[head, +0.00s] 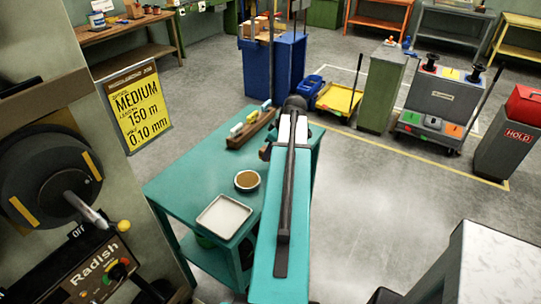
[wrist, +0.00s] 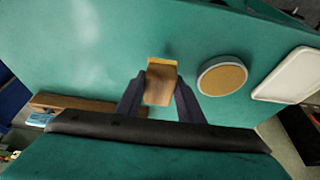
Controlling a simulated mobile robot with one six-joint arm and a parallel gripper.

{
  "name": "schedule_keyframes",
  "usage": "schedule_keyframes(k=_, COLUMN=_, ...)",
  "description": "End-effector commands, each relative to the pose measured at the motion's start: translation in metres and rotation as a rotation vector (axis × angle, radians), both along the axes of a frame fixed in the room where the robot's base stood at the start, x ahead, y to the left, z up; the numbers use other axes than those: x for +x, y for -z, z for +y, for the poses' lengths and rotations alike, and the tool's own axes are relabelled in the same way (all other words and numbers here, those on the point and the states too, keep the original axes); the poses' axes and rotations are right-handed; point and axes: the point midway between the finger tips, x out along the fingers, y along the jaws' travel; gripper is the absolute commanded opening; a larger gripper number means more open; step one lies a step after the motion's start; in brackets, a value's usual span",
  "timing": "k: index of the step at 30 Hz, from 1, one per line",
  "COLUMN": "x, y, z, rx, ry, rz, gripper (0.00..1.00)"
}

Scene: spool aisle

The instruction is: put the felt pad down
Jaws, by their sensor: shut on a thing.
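The felt pad (wrist: 160,84) is a small brown block with a wood-like face and a paler tan edge. In the wrist view it is between the two dark fingers of my gripper (wrist: 160,92), which is shut on it. Behind it is the teal table top (wrist: 80,50); I cannot tell whether the pad touches the table. In the head view my arm hides the pad and most of the gripper over the teal table (head: 185,180).
A round dish with a brown inside (head: 247,180) and a white tray (head: 224,216) stand on the table. A wooden rack (head: 250,130) with coloured pieces is near its back edge. Bare table top lies left of the dish. A blue cabinet (head: 272,75) stands behind.

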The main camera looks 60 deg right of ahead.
Motion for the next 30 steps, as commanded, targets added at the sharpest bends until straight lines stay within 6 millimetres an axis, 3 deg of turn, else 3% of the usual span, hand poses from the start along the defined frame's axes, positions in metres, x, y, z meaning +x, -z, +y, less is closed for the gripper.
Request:
schedule_keyframes(k=6, x=0.005, y=0.000, z=-0.016, rx=-0.001, ry=0.000, rz=-0.001, gripper=0.16)
schedule_keyframes(k=20, x=0.005, y=0.003, z=-0.017, rx=-0.001, ry=0.001, rz=0.000, gripper=0.16)
schedule_keyframes(k=30, x=0.005, y=0.025, z=-0.016, rx=0.001, ry=0.001, rz=0.000, gripper=0.16)
